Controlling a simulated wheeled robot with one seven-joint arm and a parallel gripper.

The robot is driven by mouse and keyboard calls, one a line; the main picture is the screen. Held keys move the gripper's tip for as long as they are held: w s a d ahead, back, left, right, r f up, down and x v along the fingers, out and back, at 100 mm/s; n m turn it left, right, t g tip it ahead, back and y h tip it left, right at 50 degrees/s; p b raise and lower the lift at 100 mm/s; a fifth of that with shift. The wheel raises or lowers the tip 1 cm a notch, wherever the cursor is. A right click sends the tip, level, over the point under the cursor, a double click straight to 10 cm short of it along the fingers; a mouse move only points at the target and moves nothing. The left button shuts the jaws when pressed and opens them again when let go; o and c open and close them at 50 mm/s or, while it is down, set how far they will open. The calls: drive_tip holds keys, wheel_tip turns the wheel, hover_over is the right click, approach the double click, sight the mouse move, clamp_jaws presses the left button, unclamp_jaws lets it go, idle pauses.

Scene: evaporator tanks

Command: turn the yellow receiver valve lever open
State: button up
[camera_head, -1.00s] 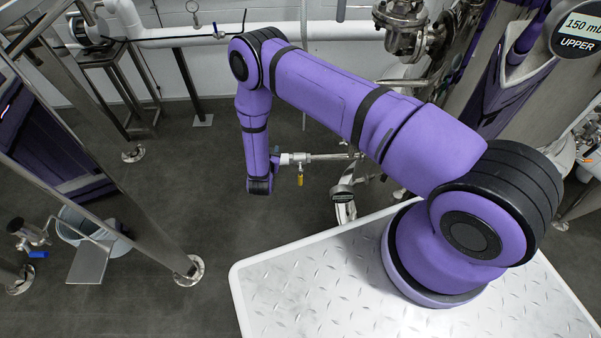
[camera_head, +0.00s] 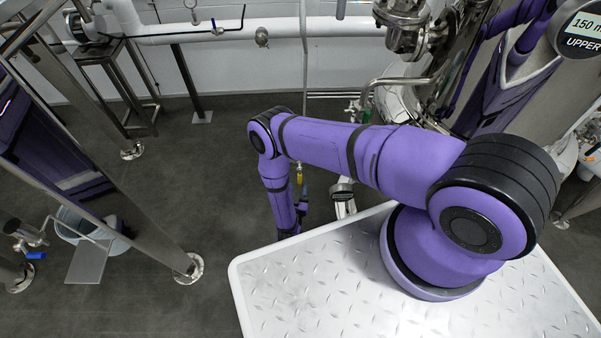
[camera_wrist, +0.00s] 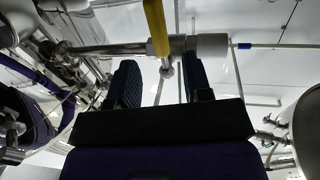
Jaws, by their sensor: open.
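The yellow valve lever (camera_wrist: 157,27) is at the top middle of the wrist view, running up out of the frame. It crosses a metal pipe (camera_wrist: 115,49) with a pale grey end piece (camera_wrist: 208,46). In the head view the lever's lower part (camera_head: 299,178) shows just below my arm; the arm hides the valve body. My gripper (camera_wrist: 160,72) is open, its two dark fingers pointing towards the pipe, with the lever's line between them. No contact with the lever is visible. In the head view my gripper (camera_head: 302,198) is a small dark shape just below the lever.
The white tread-plate top (camera_head: 320,285) lies right of my wrist. Dark floor between is clear.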

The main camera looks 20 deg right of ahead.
sight(299, 179)
drive_tip(key=x, duration=0.8)
clamp_jaws()
